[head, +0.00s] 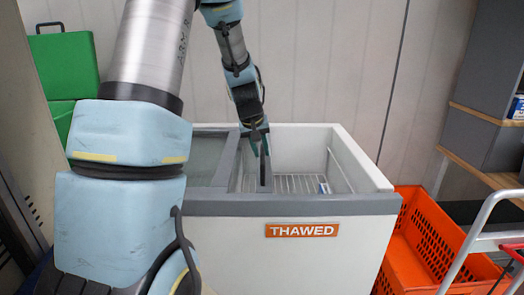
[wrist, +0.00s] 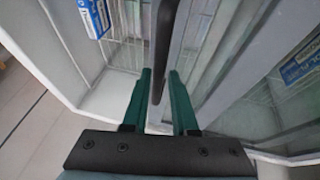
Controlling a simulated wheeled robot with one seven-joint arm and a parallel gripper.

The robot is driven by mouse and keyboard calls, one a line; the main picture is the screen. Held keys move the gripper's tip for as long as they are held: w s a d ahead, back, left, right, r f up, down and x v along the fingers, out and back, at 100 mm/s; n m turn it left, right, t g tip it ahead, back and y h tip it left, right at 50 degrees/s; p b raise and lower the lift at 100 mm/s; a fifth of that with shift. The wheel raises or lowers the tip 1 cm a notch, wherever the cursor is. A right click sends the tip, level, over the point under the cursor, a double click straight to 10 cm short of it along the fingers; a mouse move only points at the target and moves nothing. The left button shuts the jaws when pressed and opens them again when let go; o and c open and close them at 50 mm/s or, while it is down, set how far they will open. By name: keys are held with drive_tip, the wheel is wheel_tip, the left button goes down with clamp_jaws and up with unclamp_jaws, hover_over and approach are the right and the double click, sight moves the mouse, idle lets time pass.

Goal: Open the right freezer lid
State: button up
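The white chest freezer (head: 300,250) has a grey rim and an orange "THAWED" label. Its right half is uncovered, showing the white interior and a wire basket (head: 300,183). The glass-topped lid area (head: 203,155) covers the left side; I cannot clearly tell the two lids apart there. A grey lid frame edge runs front to back near the middle. My gripper (head: 259,150) is at this edge, pointing down. In the wrist view, a dark handle bar (wrist: 165,45) on the lid frame lies between my two green fingers, which stand apart with slight gaps showing.
A small blue-and-white box (wrist: 91,17) lies in the freezer's open side. Orange totes (head: 425,240) and a metal cart rail (head: 470,245) stand to the right of the freezer. Grey shelving (head: 485,135) is at far right. Green bins (head: 65,65) are behind at left.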

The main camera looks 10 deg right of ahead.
drive_tip(key=o, duration=0.3)
drive_tip(key=v, duration=1)
drive_tip(key=shift+s+r+b, duration=0.15)
drive_tip(key=shift+r+b, duration=0.2)
